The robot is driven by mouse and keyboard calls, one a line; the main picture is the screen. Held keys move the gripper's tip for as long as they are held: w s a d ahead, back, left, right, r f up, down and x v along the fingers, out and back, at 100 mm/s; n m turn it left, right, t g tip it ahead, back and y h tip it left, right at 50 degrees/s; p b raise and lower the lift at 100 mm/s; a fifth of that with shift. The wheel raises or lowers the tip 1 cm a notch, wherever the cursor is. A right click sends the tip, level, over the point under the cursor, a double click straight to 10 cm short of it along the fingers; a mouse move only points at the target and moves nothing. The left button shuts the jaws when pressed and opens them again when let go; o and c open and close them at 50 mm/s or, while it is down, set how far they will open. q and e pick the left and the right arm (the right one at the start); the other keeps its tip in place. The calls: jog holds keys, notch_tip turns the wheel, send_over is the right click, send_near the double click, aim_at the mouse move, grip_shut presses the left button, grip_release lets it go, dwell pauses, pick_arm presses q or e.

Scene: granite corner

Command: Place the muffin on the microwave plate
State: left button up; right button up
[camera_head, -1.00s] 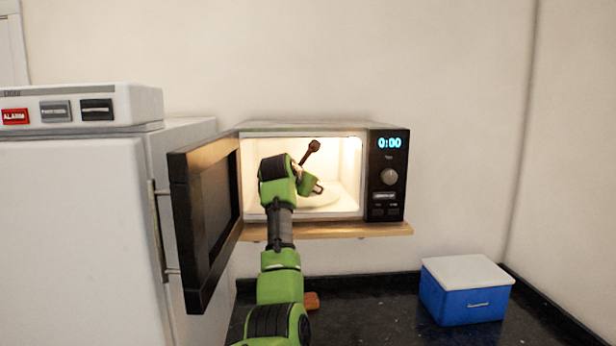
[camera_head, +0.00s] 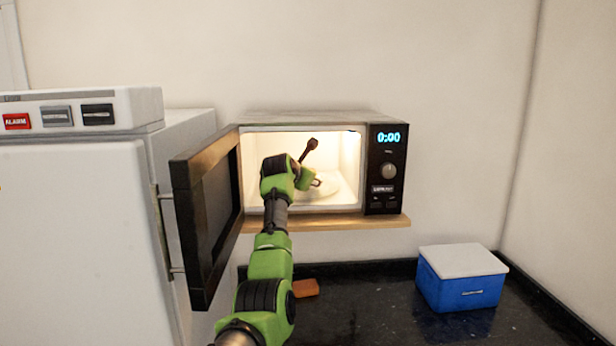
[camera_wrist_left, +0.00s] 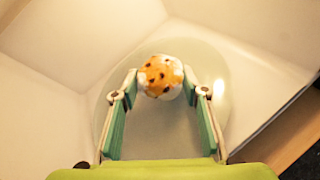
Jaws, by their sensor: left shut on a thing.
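The muffin (camera_wrist_left: 160,76), with an orange-brown top and dark spots, sits between the fingertips in the left wrist view. My left gripper (camera_wrist_left: 158,88) is shut on it, inside the lit microwave (camera_head: 300,118). The round pale microwave plate (camera_wrist_left: 150,140) lies beneath the muffin and the fingers; it also shows in the head view (camera_head: 338,188). I cannot tell whether the muffin touches the plate. In the head view my left arm hides the muffin and much of the gripper (camera_head: 316,184). My right gripper is not in view.
The microwave door (camera_head: 208,210) stands open to the left of my arm. A wooden shelf (camera_head: 370,222) carries the microwave. A white fridge (camera_head: 75,235) is at left. A blue box with a white lid (camera_head: 462,280) and an orange-brown block (camera_head: 306,288) rest on the dark counter.

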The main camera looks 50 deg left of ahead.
pick_arm(q)
jog(key=shift+f, duration=0.2)
jog(key=o, duration=0.6)
jog(key=shift+o, duration=0.2)
jog(key=shift+r, duration=0.2)
jog(key=shift+s+d+r+b, duration=0.1)
jog(key=shift+s+d+b, duration=0.25)
jog(key=shift+s+b, duration=0.3)
jog(key=b+v, duration=0.5)
jog(key=v, duration=0.5)
jog(key=shift+s+d+r+b, duration=0.2)
jog(key=shift+r+b, duration=0.1)
jog(key=shift+b, duration=0.1)
